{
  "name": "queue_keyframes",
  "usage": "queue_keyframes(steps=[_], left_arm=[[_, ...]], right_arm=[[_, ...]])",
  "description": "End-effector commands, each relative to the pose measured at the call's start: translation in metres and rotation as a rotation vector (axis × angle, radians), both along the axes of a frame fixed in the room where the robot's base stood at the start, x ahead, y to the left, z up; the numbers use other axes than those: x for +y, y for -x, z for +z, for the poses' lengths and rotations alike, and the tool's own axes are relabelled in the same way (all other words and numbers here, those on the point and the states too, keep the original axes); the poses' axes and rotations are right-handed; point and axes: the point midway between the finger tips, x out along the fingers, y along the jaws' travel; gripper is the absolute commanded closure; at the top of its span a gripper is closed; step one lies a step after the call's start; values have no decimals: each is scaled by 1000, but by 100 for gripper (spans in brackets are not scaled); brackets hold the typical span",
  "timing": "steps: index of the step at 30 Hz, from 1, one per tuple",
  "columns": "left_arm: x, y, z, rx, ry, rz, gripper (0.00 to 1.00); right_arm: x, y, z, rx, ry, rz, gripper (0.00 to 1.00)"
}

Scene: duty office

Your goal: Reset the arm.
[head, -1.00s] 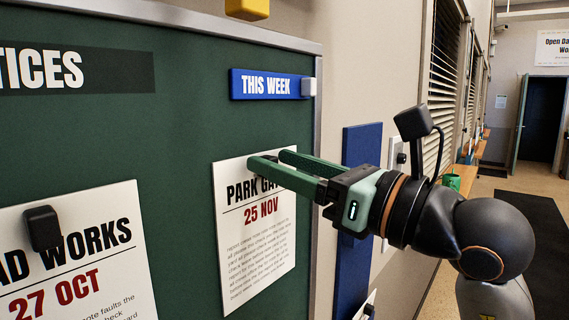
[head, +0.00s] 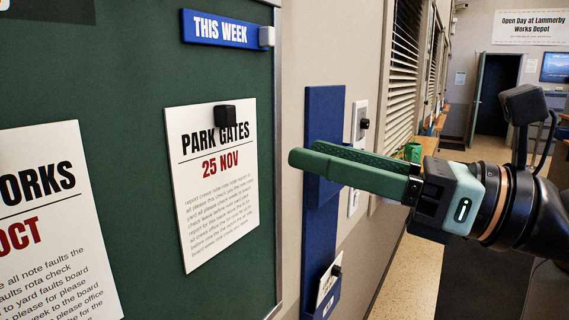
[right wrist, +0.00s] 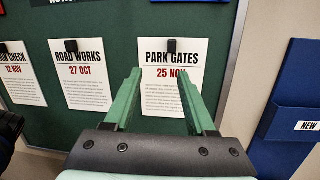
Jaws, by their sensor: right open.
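My right gripper (head: 305,154) reaches in from the right in the head view. Its two green fingers are apart and nothing shows between them. It is clear of the green notice board (head: 130,82), in front of the blue wall panel. In the right wrist view the open fingers (right wrist: 160,76) point toward the PARK GATES notice (right wrist: 172,88). That notice (head: 216,216) hangs on the board under a black magnet (head: 225,116). My left gripper does not show in the head view.
A ROAD WORKS notice (right wrist: 84,88) hangs further left on the board. The blue panel (head: 322,115) has a pocket (head: 325,299) holding a card. A THIS WEEK strip (head: 220,30) sits above PARK GATES.

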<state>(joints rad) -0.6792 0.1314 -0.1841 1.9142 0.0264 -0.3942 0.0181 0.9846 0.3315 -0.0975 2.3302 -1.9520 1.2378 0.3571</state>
Motion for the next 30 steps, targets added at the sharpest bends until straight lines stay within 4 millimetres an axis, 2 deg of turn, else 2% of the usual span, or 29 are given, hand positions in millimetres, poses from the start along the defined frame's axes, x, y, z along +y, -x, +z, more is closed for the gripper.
queue_keyframes(steps=[3,8,11,17,20,23,27,29,30], left_arm=[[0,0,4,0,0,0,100],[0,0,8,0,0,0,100],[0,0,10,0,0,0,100],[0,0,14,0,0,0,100],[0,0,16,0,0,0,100],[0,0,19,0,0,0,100],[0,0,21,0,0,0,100],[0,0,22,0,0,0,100],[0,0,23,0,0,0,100]], right_arm=[[14,0,-23,135,-99,165,44],[18,0,-45,338,-323,369,44],[11,-7,-57,472,-495,458,44],[-18,-40,-95,759,-902,535,44],[-38,-62,-128,907,-1126,516,44],[-58,-83,-174,1057,-1353,455,44],[-84,-100,-254,1254,-1652,313,44],[-92,-101,-290,1330,-1764,239,44],[-97,-100,-314,1377,-1833,186,44]])
